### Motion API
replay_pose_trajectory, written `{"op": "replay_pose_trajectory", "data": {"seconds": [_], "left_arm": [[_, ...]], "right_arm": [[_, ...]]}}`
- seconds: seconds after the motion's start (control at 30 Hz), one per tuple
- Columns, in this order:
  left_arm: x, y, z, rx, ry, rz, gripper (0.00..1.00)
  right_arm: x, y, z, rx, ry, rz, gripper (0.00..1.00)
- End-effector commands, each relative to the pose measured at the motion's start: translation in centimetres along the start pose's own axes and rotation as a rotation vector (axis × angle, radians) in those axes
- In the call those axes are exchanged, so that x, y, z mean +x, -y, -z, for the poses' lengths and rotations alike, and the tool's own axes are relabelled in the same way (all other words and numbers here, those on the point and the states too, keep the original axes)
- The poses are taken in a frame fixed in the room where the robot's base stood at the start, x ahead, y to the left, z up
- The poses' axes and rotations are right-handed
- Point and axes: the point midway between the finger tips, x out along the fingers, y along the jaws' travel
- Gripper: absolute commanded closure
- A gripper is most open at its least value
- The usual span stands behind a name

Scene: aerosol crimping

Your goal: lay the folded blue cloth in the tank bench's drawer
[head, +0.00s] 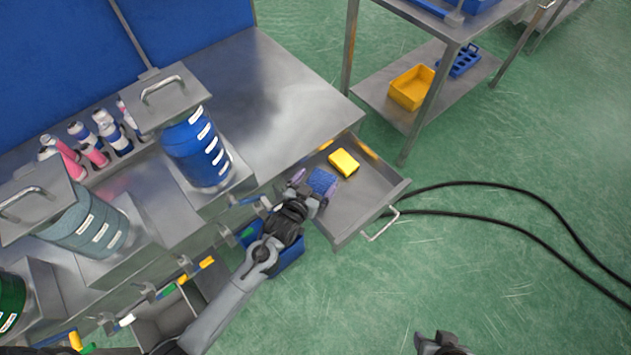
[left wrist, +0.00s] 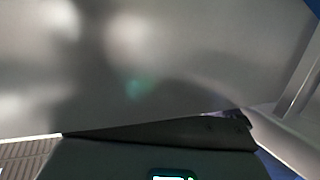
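The tank bench's drawer (head: 365,207) is pulled out in the head view. The folded blue cloth (head: 322,180) shows inside its outline, near the yellow sponge. My left gripper (head: 314,184) is over the drawer's left part, with its purple-tipped fingers spread wide on either side of the cloth. I cannot tell whether the cloth touches the drawer floor or the fingers. The left wrist view shows mostly blurred grey metal and no clear cloth. My right gripper (head: 441,344) is only partly in view at the bottom edge, away from the drawer.
The yellow sponge (head: 343,162) lies in the drawer's back part. The drawer handle (head: 382,226) sticks out at the front. The blue tank (head: 197,150) stands on the bench left of the drawer. Black cables (head: 480,184) cross the floor on the right. A cart holds a yellow bin (head: 411,88).

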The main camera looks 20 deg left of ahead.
Motion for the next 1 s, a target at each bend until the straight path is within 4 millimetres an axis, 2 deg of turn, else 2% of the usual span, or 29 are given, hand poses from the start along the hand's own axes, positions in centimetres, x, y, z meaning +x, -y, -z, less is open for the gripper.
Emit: {"op": "replay_pose_trajectory", "data": {"seconds": [0.23,0.43,0.8,1.0], "left_arm": [[-0.1,-0.1,-0.5,0.0,0.01,-0.002,0.0],[-0.6,-0.1,0.9,0.0,0.008,-0.002,0.0],[-7.5,-0.1,1.0,0.0,0.008,-0.002,0.0],[-10.5,-0.1,1.0,0.0,0.007,-0.001,0.0]], "right_arm": [[0.0,-0.1,0.0,-0.002,0.0,-0.002,0.57],[-0.3,-0.1,0.1,-0.005,0.001,-0.004,0.57],[-2.0,-0.2,0.6,-0.007,0.0,-0.005,0.57],[-2.6,-0.2,0.8,-0.005,0.0,-0.004,0.57]]}}
